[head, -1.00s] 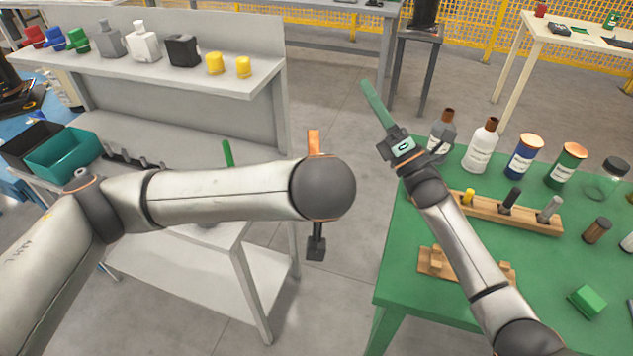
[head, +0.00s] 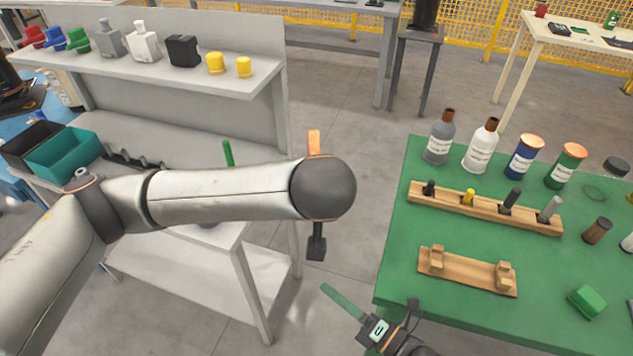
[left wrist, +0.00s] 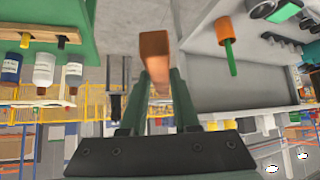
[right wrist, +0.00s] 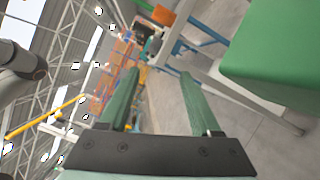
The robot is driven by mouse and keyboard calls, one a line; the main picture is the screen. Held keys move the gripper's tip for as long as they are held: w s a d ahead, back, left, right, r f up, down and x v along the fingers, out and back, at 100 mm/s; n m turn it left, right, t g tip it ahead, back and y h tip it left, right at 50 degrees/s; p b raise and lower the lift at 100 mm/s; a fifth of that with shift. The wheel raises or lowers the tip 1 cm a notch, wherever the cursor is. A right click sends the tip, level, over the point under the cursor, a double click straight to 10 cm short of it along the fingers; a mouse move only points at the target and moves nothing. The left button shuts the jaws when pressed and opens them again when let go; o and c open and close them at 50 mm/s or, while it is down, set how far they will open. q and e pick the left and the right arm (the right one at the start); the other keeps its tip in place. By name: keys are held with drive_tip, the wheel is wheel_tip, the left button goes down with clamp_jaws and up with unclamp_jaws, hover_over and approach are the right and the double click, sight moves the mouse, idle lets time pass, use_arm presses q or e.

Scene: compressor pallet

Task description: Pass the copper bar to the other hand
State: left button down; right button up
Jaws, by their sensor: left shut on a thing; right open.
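The copper bar (head: 314,142) shows in the head view as a short upright orange piece above the dark round joint of my left arm. In the left wrist view the copper bar (left wrist: 155,62) stands between the green fingers of my left gripper (left wrist: 158,85), which is shut on it. The joint hides most of the left gripper in the head view. My right gripper (head: 334,296) is low in the head view, beside the near left corner of the green table and apart from the bar. In the right wrist view the right gripper (right wrist: 155,85) is open, with nothing between its fingers.
The green table (head: 400,262) holds a wooden cradle (head: 467,275), a peg rack (head: 480,208) and several bottles. A grey bench (head: 185,100) with a shelf of bottles and caps stands at left. Floor (head: 345,180) is clear between them.

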drive_tip(key=s+d+f+m+g+h, duration=0.1)
drive_tip(key=s+d+f+m+h, duration=0.25)
drive_tip(key=s+d+f, duration=0.65)
drive_tip(key=a+m+h, duration=0.2)
drive_tip(key=a+m, duration=0.3)
drive_tip(key=m, duration=0.4)
drive_tip(key=s+d+r+m+h, duration=0.1)
drive_tip(key=d+m+h, duration=0.6)
drive_tip(key=m, duration=1.2)
drive_tip(key=d+r, duration=0.1)
drive_tip(key=d, duration=0.3)
drive_tip(key=shift+s+d+r, duration=0.2)
drive_tip(key=shift+s, duration=0.1)
